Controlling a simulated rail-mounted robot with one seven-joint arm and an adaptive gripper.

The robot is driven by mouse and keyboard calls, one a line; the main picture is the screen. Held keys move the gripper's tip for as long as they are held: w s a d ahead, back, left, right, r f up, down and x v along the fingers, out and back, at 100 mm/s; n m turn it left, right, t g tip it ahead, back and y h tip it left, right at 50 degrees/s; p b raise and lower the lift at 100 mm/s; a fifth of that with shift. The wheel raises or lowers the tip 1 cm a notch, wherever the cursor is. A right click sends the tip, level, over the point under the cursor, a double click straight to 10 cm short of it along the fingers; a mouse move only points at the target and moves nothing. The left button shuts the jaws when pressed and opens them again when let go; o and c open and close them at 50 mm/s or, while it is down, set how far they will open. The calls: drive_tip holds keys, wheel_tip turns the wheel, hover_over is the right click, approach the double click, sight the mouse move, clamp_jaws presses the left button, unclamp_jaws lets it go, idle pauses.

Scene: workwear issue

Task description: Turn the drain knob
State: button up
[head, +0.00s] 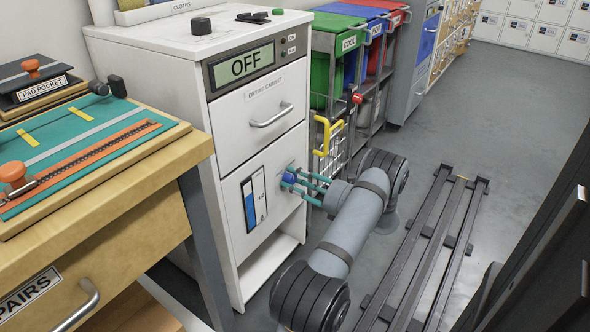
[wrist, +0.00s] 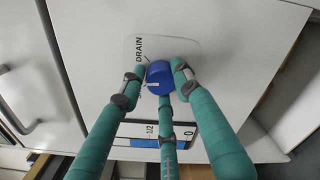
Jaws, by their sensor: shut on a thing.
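The blue drain knob (wrist: 160,80) sits on a light plate marked DRAIN on the front of the white drying cabinet (head: 225,165). In the head view the knob (head: 289,179) shows small between my fingers. My gripper (wrist: 160,78) has three teal fingers, shut around the knob, with fingertips at its sides. In the head view my gripper (head: 296,183) reaches the lower front panel from the right. A white mark shows on the knob's face. The level gauge (head: 254,198) with a blue fill is left of the knob. The cabinet display (head: 243,66) reads OFF.
A wooden workbench (head: 170,150) stands at the left. Green, blue and red bins (head: 345,45) stand behind the cabinet, with a yellow-handled basket (head: 329,140) nearby. A dark rail (head: 425,250) runs along the floor at right. Open grey floor lies beyond.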

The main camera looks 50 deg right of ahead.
drive_tip(key=m+p, duration=0.2)
drive_tip(key=m, duration=0.1)
drive_tip(key=m+p, duration=0.1)
drive_tip(key=shift+d+r+m, duration=0.35)
drive_tip(key=shift+r+m, duration=0.05)
drive_tip(key=shift+s+f+m+p, duration=0.15)
drive_tip(key=shift+m+p, duration=0.25)
drive_tip(key=shift+m, duration=0.85)
drive_tip(key=shift+w+f+m+p, duration=0.1)
drive_tip(key=shift+m+p, duration=0.25)
drive_tip(key=shift+m, duration=0.9)
drive_tip(key=shift+s, duration=0.1)
drive_tip(key=o, duration=0.9)
drive_tip(key=shift+d+f, duration=0.1)
drive_tip(key=shift+c, duration=0.2)
drive_tip(key=shift+o, duration=1.3)
drive_tip(key=shift+f, duration=0.1)
drive_tip(key=shift+a, duration=0.2)
drive_tip(key=s, duration=1.2)
drive_tip(key=shift+d, duration=0.25)
